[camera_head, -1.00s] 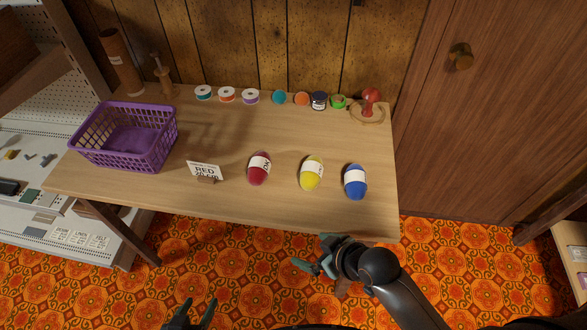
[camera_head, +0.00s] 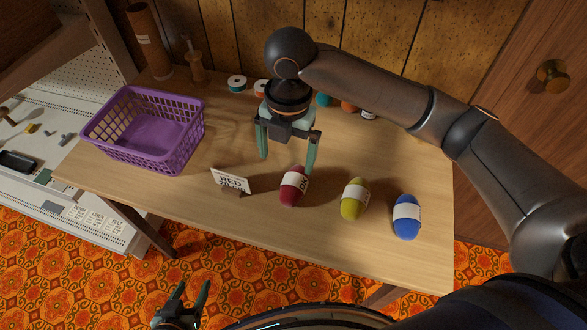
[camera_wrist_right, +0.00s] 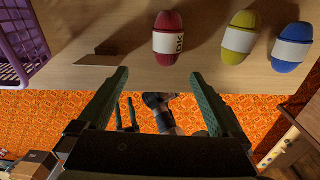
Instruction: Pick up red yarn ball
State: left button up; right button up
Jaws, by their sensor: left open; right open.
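The red yarn ball (camera_head: 294,186) with a white label lies on the table, right of the small "RED" card (camera_head: 231,181). In the right wrist view the red yarn ball (camera_wrist_right: 167,38) is at the upper middle, beyond the spread fingers. My right gripper (camera_head: 287,163) is open and empty above the table, over and just behind the red ball, pointing down. It also shows in the right wrist view (camera_wrist_right: 158,95). My left gripper (camera_head: 188,298) is open and empty, low in front of the table.
A yellow yarn ball (camera_head: 355,199) and a blue yarn ball (camera_head: 407,217) lie to the right of the red one. A purple basket (camera_head: 142,130) stands at the left. Spools (camera_head: 237,83) line the back, partly hidden by my right arm.

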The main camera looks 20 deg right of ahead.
aim_at(294, 179)
jog(key=shift+n, duration=0.3)
jog(key=f, duration=0.2)
jog(key=d+f, duration=0.1)
jog(key=f, duration=0.1)
jog(key=w+f+b, duration=0.1)
jog(key=f, duration=0.1)
jog(key=shift+d, duration=0.15)
jog(key=f, duration=0.3)
jog(key=f+b, duration=0.1)
jog(key=f, duration=0.1)
jog(key=shift+d+f, duration=0.1)
jog(key=shift+d, duration=0.2)
jog(key=c, duration=1.4)
